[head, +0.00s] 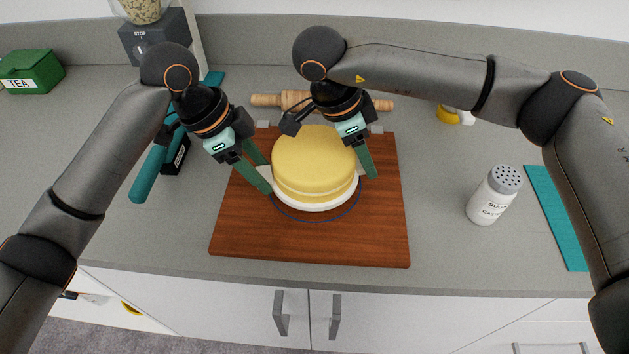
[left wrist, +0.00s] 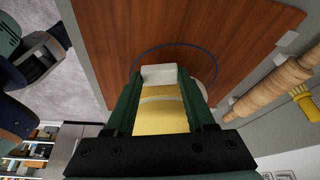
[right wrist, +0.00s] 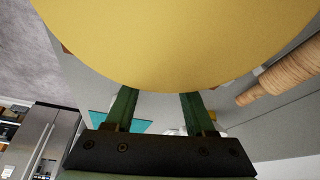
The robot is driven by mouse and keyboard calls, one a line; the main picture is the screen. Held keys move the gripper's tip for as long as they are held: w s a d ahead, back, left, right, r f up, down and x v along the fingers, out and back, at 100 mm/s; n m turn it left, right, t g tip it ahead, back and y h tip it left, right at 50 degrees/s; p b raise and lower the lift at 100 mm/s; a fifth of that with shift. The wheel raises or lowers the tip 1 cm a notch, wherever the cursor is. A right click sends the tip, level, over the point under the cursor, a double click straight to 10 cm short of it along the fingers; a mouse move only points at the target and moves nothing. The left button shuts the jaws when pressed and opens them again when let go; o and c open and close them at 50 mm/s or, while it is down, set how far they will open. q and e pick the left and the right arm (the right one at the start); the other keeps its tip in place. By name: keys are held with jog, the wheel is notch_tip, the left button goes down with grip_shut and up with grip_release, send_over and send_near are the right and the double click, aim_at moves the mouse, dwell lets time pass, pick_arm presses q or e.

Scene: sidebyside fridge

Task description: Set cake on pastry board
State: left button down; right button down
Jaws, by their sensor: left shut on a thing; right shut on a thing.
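The cake (head: 313,160) is round and yellow, in two layers on a white base with side tabs. It is upright over the blue ring on the brown pastry board (head: 240,240); I cannot tell whether its base touches the board. My left gripper (head: 262,168) is shut on the white tab at the cake's left side, which also shows in the left wrist view (left wrist: 158,74). My right gripper (head: 364,165) is shut at the cake's right side, its grip partly hidden. In the right wrist view the yellow cake (right wrist: 180,40) fills the top.
A wooden rolling pin (head: 282,100) lies behind the board. A teal-handled object (head: 150,172) is left of the board. A sugar shaker (head: 495,195) and a teal mat (head: 556,215) are to the right. A green tea box (head: 30,72) is far left. Counter right of the board is clear up to the shaker.

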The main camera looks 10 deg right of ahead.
aim_at(339, 148)
pick_arm(q)
jog(key=shift+d+f, duration=0.1)
jog(key=shift+d, duration=0.15)
pick_arm(e)
jog(key=shift+a+f, duration=0.2)
jog(key=shift+a, duration=0.05)
